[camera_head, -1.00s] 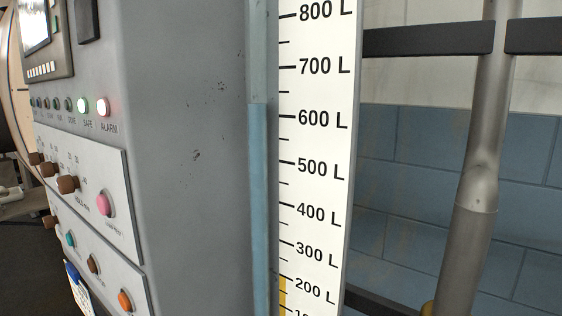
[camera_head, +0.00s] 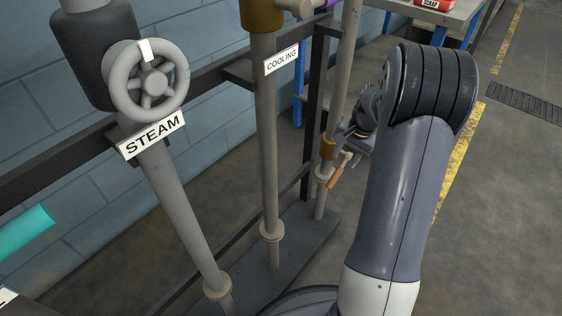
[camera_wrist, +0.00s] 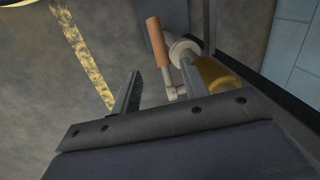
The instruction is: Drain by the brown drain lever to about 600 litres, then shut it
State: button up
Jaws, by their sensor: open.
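The brown drain lever (camera_head: 340,172) shows in the head view low on the rearmost pipe, beside my arm. In the wrist view its brown grip (camera_wrist: 156,42) points up the picture, with a grey metal stem below it. My gripper (camera_wrist: 161,70) is open, its two fingers on either side of the lever's lower part. I see no clear contact with the lever. In the head view my gripper (camera_head: 352,146) is small and partly hidden behind my arm, close to the lever. The litre scale is out of view now.
The steam handwheel (camera_head: 148,80) and its pipe stand at the left. The cooling pipe (camera_head: 268,150) stands between it and the drain pipe. A dark rail (camera_head: 215,75) runs behind them. A table (camera_head: 455,14) is at the back right; open floor lies at right.

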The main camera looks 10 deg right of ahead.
aim_at(337, 174)
jog(key=f+b, duration=0.1)
jog(key=f, duration=0.2)
jog(key=f+b, duration=0.1)
jog(key=f, duration=0.2)
jog(key=w+a+f+b, duration=0.1)
jog(key=f, duration=0.3)
jog(key=shift+w+a+f+b, duration=0.1)
jog(key=shift+b, duration=0.3)
grip_shut()
